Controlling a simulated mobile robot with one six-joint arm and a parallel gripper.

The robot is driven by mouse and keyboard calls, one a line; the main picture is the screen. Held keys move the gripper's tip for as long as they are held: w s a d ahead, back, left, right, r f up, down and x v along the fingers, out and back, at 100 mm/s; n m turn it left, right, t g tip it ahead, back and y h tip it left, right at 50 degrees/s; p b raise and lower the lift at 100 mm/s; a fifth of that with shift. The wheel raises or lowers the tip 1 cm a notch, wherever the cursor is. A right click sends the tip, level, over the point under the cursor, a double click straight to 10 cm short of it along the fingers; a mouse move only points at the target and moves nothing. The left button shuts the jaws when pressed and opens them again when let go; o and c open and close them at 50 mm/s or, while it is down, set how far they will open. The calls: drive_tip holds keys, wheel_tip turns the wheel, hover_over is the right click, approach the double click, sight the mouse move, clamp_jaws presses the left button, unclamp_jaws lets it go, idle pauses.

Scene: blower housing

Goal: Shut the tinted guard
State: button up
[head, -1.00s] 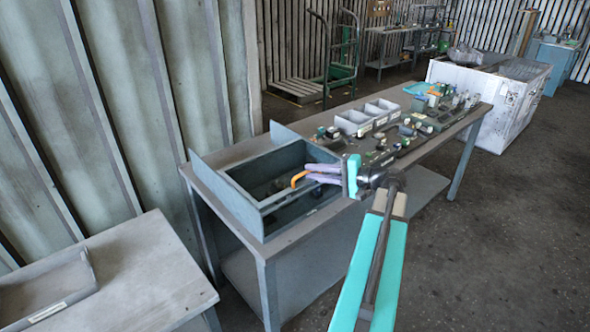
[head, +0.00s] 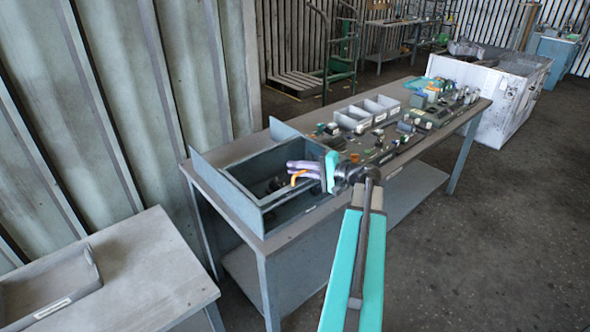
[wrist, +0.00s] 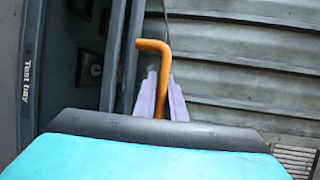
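I cannot make out the tinted guard for certain in either view. A grey-blue open box (head: 238,196) stands on the near end of the workbench, with dark items inside. My gripper (head: 290,172) is over the box's right part in the head view. Its purple fingers look closed around an orange bent rod (head: 299,177). In the wrist view the orange rod (wrist: 157,75) stands out between the fingers (wrist: 160,100) and bends left at its end. The wrist view shows dark upright panels on the left, one marked "Test bay" (wrist: 27,85), and grey slatted metal beyond.
The workbench (head: 268,245) carries several grey bins (head: 370,110) and many small parts farther along. A lower table (head: 150,275) with a tray stands at the near left. Corrugated wall (head: 120,80) lies on the left. The floor (head: 480,230) on the right is clear.

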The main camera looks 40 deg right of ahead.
clamp_jaws()
drive_tip(key=shift+s+a+f+b, duration=0.1)
drive_tip(key=shift+s+b, duration=0.65)
drive_tip(key=shift+s, duration=0.3)
drive_tip(key=shift+o, duration=1.3)
unclamp_jaws()
drive_tip(key=shift+s, duration=0.15)
